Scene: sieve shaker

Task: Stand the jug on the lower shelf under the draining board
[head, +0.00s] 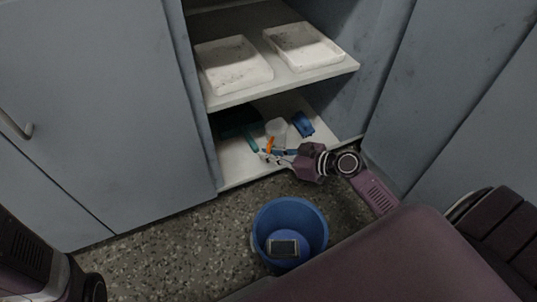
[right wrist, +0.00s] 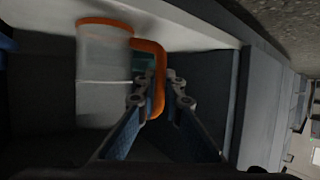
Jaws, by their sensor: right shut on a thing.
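The jug (head: 276,127) is a pale, translucent vessel with an orange handle, in the opening of the lower cabinet compartment. My right gripper (head: 273,155) reaches in from the right and is shut on the handle. In the right wrist view, the jug (right wrist: 103,80) has an orange edge, and its handle lies between the fingers of the gripper (right wrist: 160,95). The lower shelf (head: 236,172) is pale and lies beneath the jug. I cannot tell whether the jug touches it. My left gripper is not in view.
A dark teal item (head: 240,123) and a blue item (head: 303,124) lie on the lower shelf, on either side of the jug. Two white trays (head: 234,64) (head: 303,46) sit on the shelf above. A blue bucket (head: 309,222) holding a small grey device stands on the floor in front.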

